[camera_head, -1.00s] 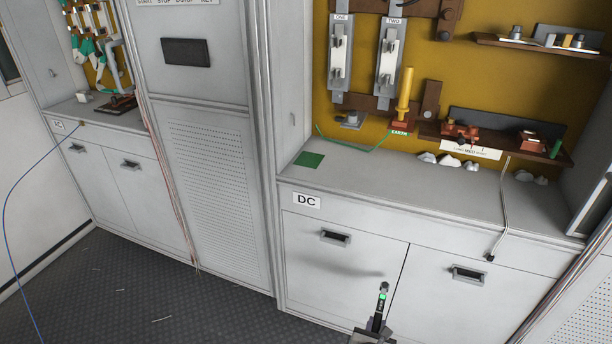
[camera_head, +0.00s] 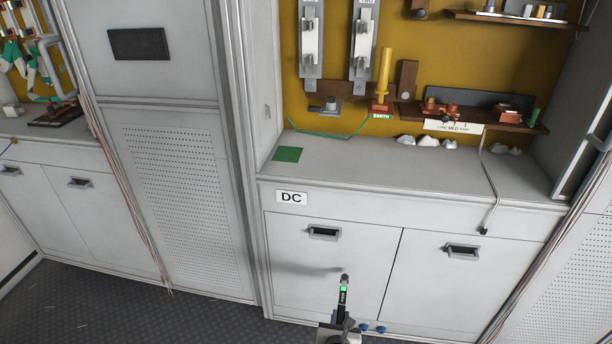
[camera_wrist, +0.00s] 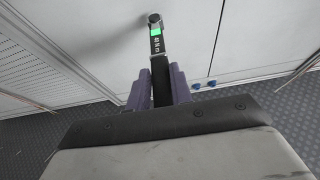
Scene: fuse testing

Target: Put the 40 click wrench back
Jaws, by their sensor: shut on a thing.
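The click wrench (camera_head: 344,293) is a dark tool with a bright green band near its round head. My gripper (camera_head: 340,331) is shut on its lower part and holds it upright, in front of the lower DC cabinet doors. In the wrist view the wrench (camera_wrist: 156,45) stands between the two purple-grey fingers of my gripper (camera_wrist: 162,88), its head pointing away from me. I cannot read the markings on it. Its lower end is hidden by the fingers.
The grey DC counter (camera_head: 400,172) has a green square (camera_head: 287,154), white lumps (camera_head: 428,142) and a hanging cable (camera_head: 490,185). A brown shelf (camera_head: 470,118) holds small parts above. Two blue knobs (camera_head: 372,328) show low beside the wrench. Free floor (camera_head: 130,315) lies to the left.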

